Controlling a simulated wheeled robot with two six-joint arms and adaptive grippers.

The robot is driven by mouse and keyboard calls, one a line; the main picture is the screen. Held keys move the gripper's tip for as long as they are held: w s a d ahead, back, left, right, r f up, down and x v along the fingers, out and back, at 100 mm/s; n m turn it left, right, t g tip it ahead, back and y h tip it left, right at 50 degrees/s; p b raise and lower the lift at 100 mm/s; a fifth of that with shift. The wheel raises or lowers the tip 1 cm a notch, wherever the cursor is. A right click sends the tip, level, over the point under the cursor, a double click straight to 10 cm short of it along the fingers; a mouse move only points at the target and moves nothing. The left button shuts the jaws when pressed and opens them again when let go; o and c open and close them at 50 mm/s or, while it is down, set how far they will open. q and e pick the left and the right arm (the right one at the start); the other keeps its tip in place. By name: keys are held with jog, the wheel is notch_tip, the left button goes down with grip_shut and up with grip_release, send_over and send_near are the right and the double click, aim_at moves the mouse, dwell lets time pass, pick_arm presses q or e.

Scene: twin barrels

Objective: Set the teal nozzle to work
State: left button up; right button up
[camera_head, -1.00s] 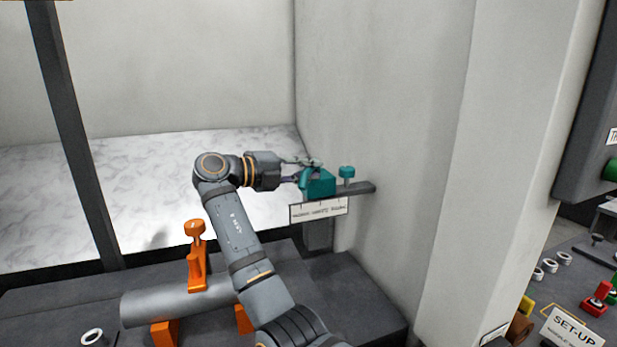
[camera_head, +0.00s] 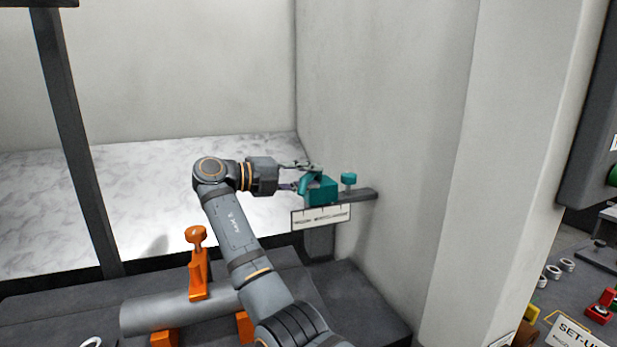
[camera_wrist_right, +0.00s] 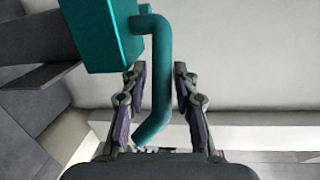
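The teal nozzle, a block (camera_head: 321,192) with a bent tube (camera_head: 309,182), sits on a dark bracket (camera_head: 362,195) at the wall. A round teal knob (camera_head: 348,179) stands to its right on the same bracket. My right gripper (camera_head: 301,177) reaches in from the left at the tube. In the right wrist view, the teal block (camera_wrist_right: 104,35) is at upper left and the tube (camera_wrist_right: 158,60) runs down between the open fingers of my right gripper (camera_wrist_right: 160,70). A gap shows to the right finger; contact at the left finger cannot be told. My left gripper is out of view.
A label plate (camera_head: 321,217) hangs under the bracket, its text too blurred to read. A grey pipe (camera_head: 150,314) with an orange clamp (camera_head: 197,268) lies below my arm. A pale wall (camera_head: 400,130) stands close on the right. The marbled surface (camera_head: 150,180) behind is clear.

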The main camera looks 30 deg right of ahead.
jog(key=v, duration=0.7)
jog(key=shift+a, duration=0.3)
